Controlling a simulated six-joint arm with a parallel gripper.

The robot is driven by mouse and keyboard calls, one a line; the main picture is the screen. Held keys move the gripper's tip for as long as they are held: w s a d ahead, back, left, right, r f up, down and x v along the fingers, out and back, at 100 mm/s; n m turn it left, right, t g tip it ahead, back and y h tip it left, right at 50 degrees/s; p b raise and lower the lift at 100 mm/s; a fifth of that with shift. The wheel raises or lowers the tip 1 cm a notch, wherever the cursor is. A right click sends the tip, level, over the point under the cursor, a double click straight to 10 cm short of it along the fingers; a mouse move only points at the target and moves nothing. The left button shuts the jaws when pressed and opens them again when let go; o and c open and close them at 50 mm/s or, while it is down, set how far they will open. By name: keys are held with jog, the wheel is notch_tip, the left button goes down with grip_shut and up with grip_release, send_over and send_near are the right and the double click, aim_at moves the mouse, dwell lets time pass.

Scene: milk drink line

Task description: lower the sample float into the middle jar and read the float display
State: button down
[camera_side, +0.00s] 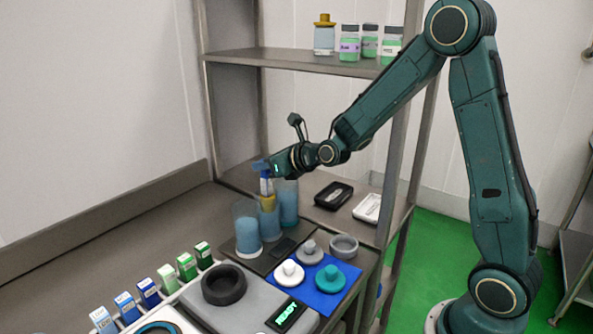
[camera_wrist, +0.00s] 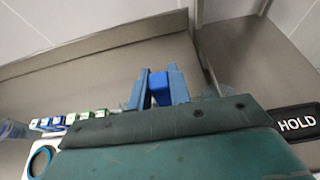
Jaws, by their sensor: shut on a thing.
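The sample float (camera_side: 267,202) has a yellow bulb and a blue-and-white stem, and hangs upright from my gripper (camera_side: 262,166). My gripper is shut on its top; in the wrist view, my blue fingers (camera_wrist: 162,86) close on its blue top end. The yellow bulb is at the mouth of the middle jar (camera_side: 269,227); I cannot tell how far it is inside. The jar holds blue liquid and stands between the left jar (camera_side: 247,235) and the right jar (camera_side: 288,205). A black display (camera_side: 286,316) at the front shows green "READY".
A black ring (camera_side: 223,285) lies on a grey unit. Small cartons (camera_side: 166,277) line the left. A shelf (camera_side: 290,62) with bottles is above.

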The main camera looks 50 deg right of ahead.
aim_at(267, 177)
jog(key=shift+f, duration=2)
jog(key=c, duration=1.2)
grip_release()
jog(key=shift+o, duration=0.4)
jog(key=o, duration=0.5)
jog(key=shift+c, duration=0.2)
jog(key=shift+r, duration=0.1)
jog(key=shift+r, duration=4.4)
